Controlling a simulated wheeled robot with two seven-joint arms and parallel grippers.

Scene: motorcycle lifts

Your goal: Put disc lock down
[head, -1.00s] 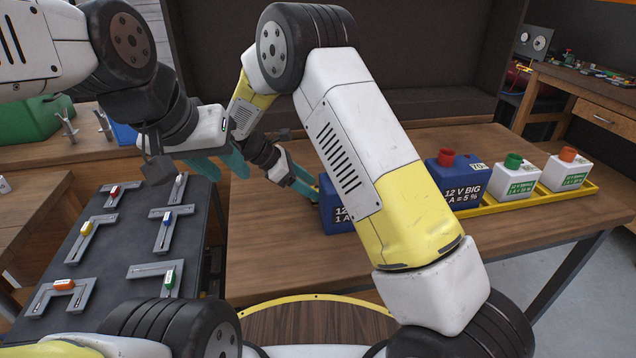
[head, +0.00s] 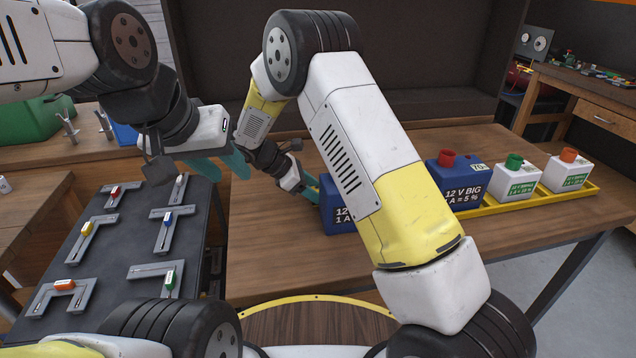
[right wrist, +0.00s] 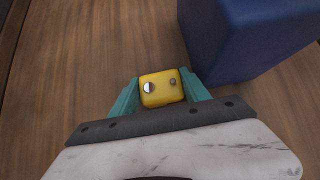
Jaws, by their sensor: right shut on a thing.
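In the head view my right gripper (head: 309,193) is beside a blue box, and the lock is hidden. My left gripper (head: 226,172) is at upper left in the head view, its teal fingers apart and empty.
The blue box (right wrist: 245,40) stands close to the right of the lock; it also shows in the head view (head: 340,220). A yellow tray (head: 545,203) holds another blue box and white ones. A dark bench (head: 120,240) at left carries several grey angled pieces.

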